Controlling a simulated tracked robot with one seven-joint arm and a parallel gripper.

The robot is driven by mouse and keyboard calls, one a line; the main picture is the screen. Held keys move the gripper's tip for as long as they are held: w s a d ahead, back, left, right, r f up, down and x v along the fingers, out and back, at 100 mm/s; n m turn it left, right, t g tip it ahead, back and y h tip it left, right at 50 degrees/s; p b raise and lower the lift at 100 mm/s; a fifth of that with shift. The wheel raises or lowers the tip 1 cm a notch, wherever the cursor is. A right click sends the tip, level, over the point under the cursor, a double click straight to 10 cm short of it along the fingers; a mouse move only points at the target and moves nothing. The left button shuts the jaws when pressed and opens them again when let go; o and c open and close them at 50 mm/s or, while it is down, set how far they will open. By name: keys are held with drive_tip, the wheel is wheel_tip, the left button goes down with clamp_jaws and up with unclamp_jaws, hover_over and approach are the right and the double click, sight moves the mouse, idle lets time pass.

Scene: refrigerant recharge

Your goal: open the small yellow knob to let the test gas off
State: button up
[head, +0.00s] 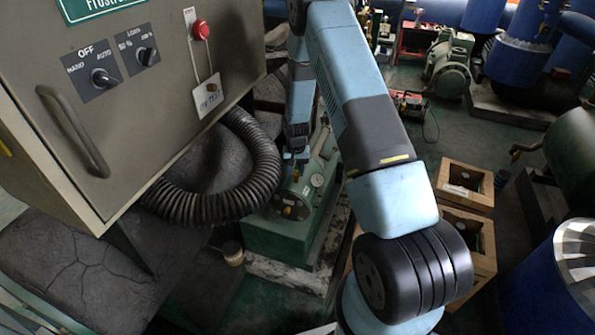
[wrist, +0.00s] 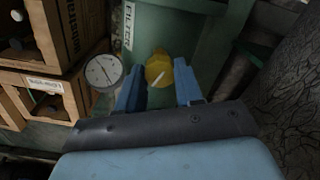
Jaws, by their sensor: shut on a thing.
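The small yellow knob (wrist: 158,70) shows in the wrist view between the blue fingertips of my gripper (wrist: 158,88), with a pale line across its face. The fingers are shut on it, one on each side; their exact contact is partly hidden. In the head view my gripper (head: 294,165) reaches down to the green unit (head: 262,238), and its fingertips are small and dark there.
A grey control cabinet (head: 150,110) with switches and a handle stands at the left. A black corrugated hose (head: 225,200) curves close beside the green unit. Wooden crates (head: 464,187) stand to the right, also visible in the wrist view (wrist: 48,90). A blue drum (head: 545,285) is at lower right.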

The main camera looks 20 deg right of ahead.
sight(296, 172)
drive_tip(key=shift+s+f+n, duration=0.1)
drive_tip(key=shift+s+n, duration=0.15)
drive_tip(key=shift+n, duration=0.75)
drive_tip(key=o, duration=1)
drive_tip(key=shift+w, duration=0.1)
drive_tip(key=shift+o, duration=0.2)
drive_tip(key=shift+w+r, duration=0.1)
drive_tip(key=shift+r, duration=0.1)
drive_tip(key=shift+r, duration=0.3)
wheel_tip(296, 172, up, 13)
drive_tip(key=shift+f, duration=0.1)
